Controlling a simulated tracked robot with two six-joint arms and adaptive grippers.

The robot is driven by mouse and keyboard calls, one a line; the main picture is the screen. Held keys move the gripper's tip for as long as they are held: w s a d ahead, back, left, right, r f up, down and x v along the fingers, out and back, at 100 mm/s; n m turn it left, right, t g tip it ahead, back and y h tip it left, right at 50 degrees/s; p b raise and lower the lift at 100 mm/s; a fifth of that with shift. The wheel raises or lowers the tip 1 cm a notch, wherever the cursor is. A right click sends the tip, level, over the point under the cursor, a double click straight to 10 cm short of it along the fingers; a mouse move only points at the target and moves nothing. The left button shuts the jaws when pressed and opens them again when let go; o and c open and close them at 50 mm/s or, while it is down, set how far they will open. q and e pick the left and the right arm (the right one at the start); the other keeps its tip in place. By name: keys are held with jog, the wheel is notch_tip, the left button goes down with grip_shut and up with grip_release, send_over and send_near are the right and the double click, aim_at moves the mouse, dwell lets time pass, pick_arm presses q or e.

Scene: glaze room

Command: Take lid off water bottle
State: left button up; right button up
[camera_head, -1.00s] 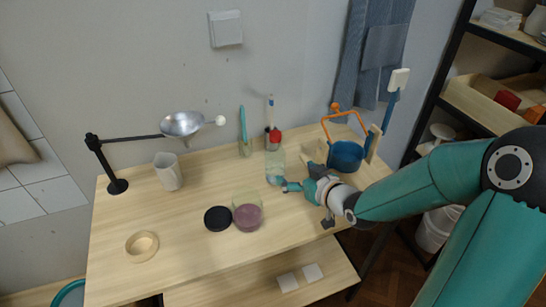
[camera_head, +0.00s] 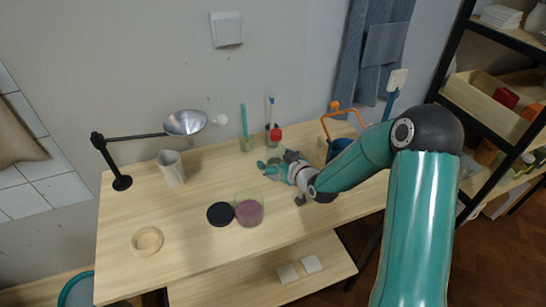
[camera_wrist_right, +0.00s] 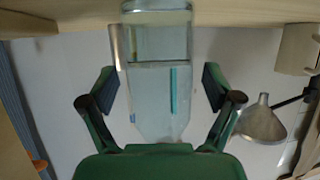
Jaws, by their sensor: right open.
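The water bottle (camera_head: 272,149) is clear and stands upright near the back of the table. Its red lid (camera_head: 277,134) is on top. My right gripper (camera_head: 273,166) is open, low in front of the bottle, and covers its lower part in the head view. In the right wrist view the clear bottle (camera_wrist_right: 160,85) appears upside down between the spread fingers of my right gripper (camera_wrist_right: 160,92), with gaps on both sides. The lid is hidden there behind the gripper body. My left gripper is not in view.
A glass with a teal stick (camera_head: 245,143) stands just left of the bottle. A purple-filled jar (camera_head: 249,212), black disc (camera_head: 220,214), wooden ring (camera_head: 147,240) and white jug (camera_head: 171,168) stand left.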

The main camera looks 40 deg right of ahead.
jog(key=shift+w+f, duration=0.1)
jog(key=shift+w, duration=0.05)
jog(key=c, duration=1.4)
notch_tip(320, 180, up, 20)
jog(key=shift+r+b, duration=0.1)
jog(key=shift+b, duration=0.85)
jog(key=o, duration=0.7)
grip_shut()
